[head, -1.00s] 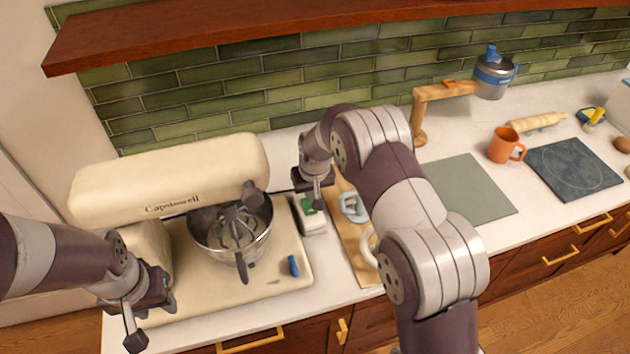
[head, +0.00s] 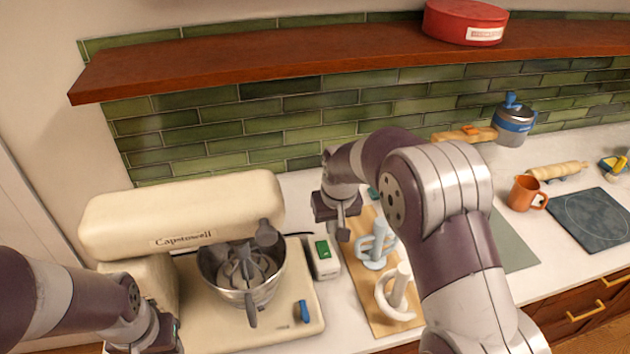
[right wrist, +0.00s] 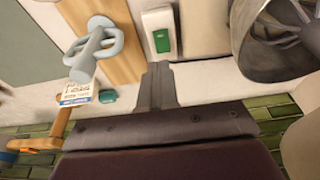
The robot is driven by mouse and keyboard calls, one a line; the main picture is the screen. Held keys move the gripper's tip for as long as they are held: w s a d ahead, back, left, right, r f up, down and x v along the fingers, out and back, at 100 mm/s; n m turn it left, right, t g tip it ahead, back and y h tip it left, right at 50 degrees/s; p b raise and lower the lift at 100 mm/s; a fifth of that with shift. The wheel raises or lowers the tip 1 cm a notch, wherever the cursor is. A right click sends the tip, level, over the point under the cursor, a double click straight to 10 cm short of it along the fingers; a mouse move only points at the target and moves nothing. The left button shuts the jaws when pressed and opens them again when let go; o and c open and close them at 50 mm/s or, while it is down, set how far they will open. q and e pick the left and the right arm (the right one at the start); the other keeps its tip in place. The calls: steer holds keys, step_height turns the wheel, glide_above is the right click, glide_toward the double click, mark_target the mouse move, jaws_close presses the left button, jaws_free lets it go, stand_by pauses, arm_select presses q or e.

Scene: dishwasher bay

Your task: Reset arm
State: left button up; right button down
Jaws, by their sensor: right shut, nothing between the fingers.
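My right gripper (head: 342,228) points down over the counter, between the stand mixer and the wooden board. Its fingers are closed together with nothing between them, as the right wrist view (right wrist: 156,85) also shows. My left gripper (head: 155,345) is low at the left, in front of the mixer. Its fingers are cut off by the bottom edge, so I cannot tell whether they are open.
A cream stand mixer (head: 183,216) with a steel bowl (head: 273,292) stands at the left. A small white box with a green panel (head: 324,258) is beside it. A wooden board (head: 368,292) carries a light-blue stand (head: 376,250) and a white one (head: 398,290).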

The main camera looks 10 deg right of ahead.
steer(key=s+d+f+b, duration=0.1)
steer(key=s, duration=1)
steer(key=s+d+f+g+b, duration=0.1)
steer(key=s+f, duration=0.1)
steer(key=s, duration=0.9)
steer(key=shift+b, duration=0.35)
steer(key=shift+f, duration=0.1)
steer(key=shift+s, duration=0.25)
steer(key=shift+w, duration=0.1)
